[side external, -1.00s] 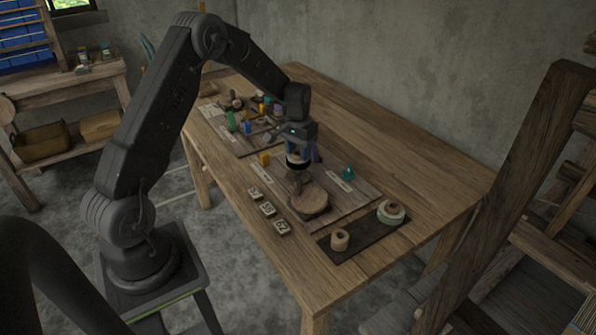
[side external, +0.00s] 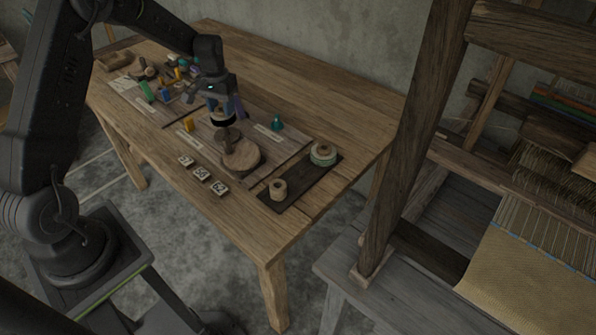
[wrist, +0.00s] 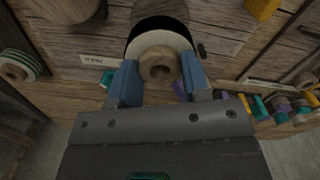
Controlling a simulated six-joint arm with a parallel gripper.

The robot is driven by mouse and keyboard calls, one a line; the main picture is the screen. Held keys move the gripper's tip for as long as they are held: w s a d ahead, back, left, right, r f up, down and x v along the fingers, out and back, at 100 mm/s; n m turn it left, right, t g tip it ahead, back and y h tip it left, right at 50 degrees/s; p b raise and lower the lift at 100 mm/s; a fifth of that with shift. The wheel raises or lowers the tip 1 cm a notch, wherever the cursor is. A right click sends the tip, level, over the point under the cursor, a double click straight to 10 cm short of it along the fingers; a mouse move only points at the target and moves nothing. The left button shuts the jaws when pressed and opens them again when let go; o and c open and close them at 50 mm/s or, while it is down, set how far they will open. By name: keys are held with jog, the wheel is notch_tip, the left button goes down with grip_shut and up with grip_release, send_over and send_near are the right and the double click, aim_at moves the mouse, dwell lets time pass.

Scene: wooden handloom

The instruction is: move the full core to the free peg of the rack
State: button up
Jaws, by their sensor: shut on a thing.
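My gripper (side external: 221,108) is shut on a core wound with black thread (side external: 222,122), over the wooden board in the middle of the table. In the wrist view the blue fingers (wrist: 158,72) sit on either side of the core's pale wooden end (wrist: 158,50), with a white face and black winding beyond it. Below it in the side view stands a wooden device with a round disc (side external: 241,157); whether the core touches it, I cannot tell. A dark flat rack (side external: 300,183) at the right carries a bare wooden core (side external: 279,190) and a green-and-white wound core (side external: 323,154). No free peg is distinguishable.
A teal cone (side external: 277,124) and a yellow piece (side external: 188,125) stand on the board (side external: 262,140). Several numbered tiles (side external: 202,174) lie along the front. Coloured spools crowd the far left. The wooden loom (side external: 410,130) rises at the right. The table's back right is clear.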

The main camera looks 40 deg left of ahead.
jog(key=w+d+m, duration=0.3)
jog(key=w+d, duration=0.1)
jog(key=d, duration=0.9)
jog(key=m, duration=0.4)
send_near(302, 169)
jog(key=shift+f, duration=2.95)
jog(key=shift+f, duration=0.2)
jog(key=shift+f, duration=0.3)
jog(key=shift+f, duration=0.15)
